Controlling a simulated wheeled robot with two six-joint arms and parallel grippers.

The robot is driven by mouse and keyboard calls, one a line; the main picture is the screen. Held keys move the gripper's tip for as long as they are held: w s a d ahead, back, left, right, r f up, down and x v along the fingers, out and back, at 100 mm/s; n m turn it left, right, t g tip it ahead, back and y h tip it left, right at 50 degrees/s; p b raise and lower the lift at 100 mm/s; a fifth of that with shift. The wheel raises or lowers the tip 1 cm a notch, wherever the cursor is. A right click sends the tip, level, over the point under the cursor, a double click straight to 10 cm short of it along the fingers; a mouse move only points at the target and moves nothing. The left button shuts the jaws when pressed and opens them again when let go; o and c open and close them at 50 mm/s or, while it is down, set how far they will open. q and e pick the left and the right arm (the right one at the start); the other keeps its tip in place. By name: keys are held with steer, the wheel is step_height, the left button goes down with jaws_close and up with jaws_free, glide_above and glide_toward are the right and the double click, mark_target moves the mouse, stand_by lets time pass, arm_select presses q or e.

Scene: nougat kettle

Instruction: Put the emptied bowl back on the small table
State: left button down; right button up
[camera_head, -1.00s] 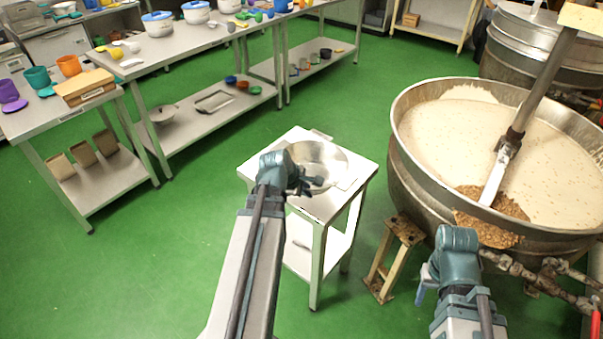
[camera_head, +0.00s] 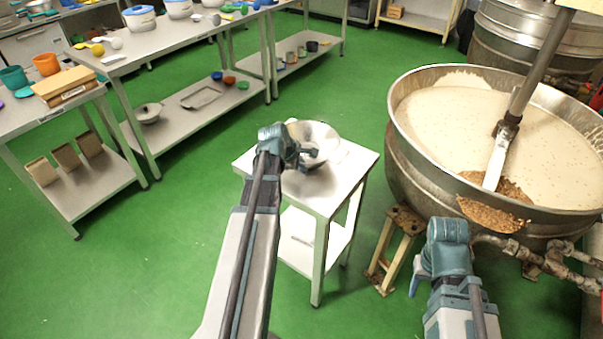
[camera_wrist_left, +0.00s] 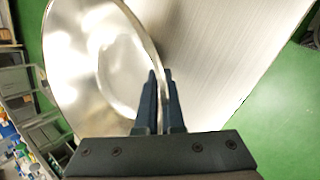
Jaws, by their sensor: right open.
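The shiny metal bowl (camera_head: 322,138) is at the small white table (camera_head: 345,178), over the back part of its top. It looks tilted, and I cannot tell whether it touches the top. My left gripper (camera_head: 309,155) is at the bowl's near side. In the left wrist view my left gripper's fingers (camera_wrist_left: 161,95) are close together on the rim of the bowl (camera_wrist_left: 85,50), with the bare table top (camera_wrist_left: 220,50) to the right. The bowl's inside looks empty there. My right gripper (camera_head: 418,275) is open and empty, left of the kettle's lower side.
The big kettle (camera_head: 400,165) of pale nougat, with brown nuts (camera_head: 492,212) at its near edge, stands at right. A wooden stool (camera_head: 404,222) is between it and the small table. Shelved benches (camera_head: 180,55) hold kitchenware at back left. Green floor is clear at left.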

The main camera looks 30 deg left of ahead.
arm_select(q)
steer(key=shift+f, duration=0.4)
steer(key=shift+r, duration=0.15)
arm_select(e)
steer(key=shift+f, duration=0.3)
arm_select(q)
steer(key=shift+f, duration=0.2)
steer(key=c, duration=1)
jaws_free()
steer(key=shift+c, duration=0.2)
arm_select(e)
steer(key=shift+f, duration=0.1)
arm_select(q)
steer(key=shift+r, duration=0.15)
